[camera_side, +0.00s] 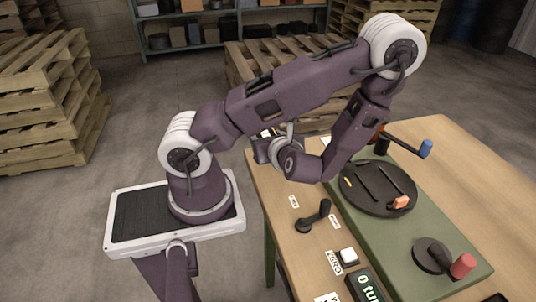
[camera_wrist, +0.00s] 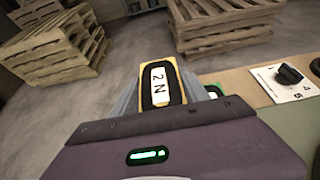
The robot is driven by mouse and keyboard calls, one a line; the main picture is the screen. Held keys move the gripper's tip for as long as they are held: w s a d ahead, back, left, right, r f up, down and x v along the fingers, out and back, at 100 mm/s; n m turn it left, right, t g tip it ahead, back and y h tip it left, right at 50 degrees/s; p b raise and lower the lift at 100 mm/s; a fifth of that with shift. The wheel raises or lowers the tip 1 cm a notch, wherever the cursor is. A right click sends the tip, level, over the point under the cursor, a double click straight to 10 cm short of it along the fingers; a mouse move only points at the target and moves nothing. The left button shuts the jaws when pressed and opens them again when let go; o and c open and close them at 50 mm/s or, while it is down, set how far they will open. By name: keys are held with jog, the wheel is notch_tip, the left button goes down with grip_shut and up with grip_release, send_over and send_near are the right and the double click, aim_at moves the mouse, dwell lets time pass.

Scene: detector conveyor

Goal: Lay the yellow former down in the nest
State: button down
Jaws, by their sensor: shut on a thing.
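In the wrist view my gripper (camera_wrist: 161,96) is shut on the yellow former (camera_wrist: 145,74). The former has a yellow rim around a black middle, and a white label reading "2 N" lies across it. A grey finger stands on each side of it. In the side view my gripper (camera_side: 266,145) is beyond the left edge of the bench top, mostly behind my own wrist, and the former is too hidden there to tell its tilt. I cannot pick out the nest with certainty in either view.
The wooden bench (camera_side: 465,160) carries a green base (camera_side: 385,240) with a black slotted disc (camera_side: 372,190), a blue-handled crank (camera_side: 425,149) and a red-knobbed crank (camera_side: 462,266). A black lever (camera_side: 314,216), white button (camera_side: 348,256) and counter display (camera_side: 368,288) stand nearer. Pallets (camera_side: 45,105) are on the floor.

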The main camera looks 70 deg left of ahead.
aim_at(267, 169)
jog(key=shift+r, duration=0.65)
jog(key=w+d+r+m+t+h, duration=0.1)
jog(key=w+d+m+t+h, duration=0.1)
jog(key=w+d+m+t, duration=0.2)
jog(key=w+d+m+t+h, duration=0.2)
jog(key=w+d+m+t, duration=0.2)
jog(key=w+d, duration=0.3)
jog(key=w+d+r+m+t+h, duration=0.1)
jog(key=w+d+m+t+h, duration=0.2)
jog(key=w+d, duration=0.3)
jog(key=shift+w+d+r+m+t, duration=0.1)
jog(key=shift+w+r+m+t, duration=0.2)
jog(key=shift+w, duration=0.4)
jog(key=shift+w+r+m+t, duration=0.1)
jog(key=shift+w+m+t, duration=0.1)
jog(key=shift+w+m, duration=0.35)
jog(key=shift+w, duration=0.15)
jog(key=shift+f+n, duration=0.1)
jog(key=shift+n, duration=0.15)
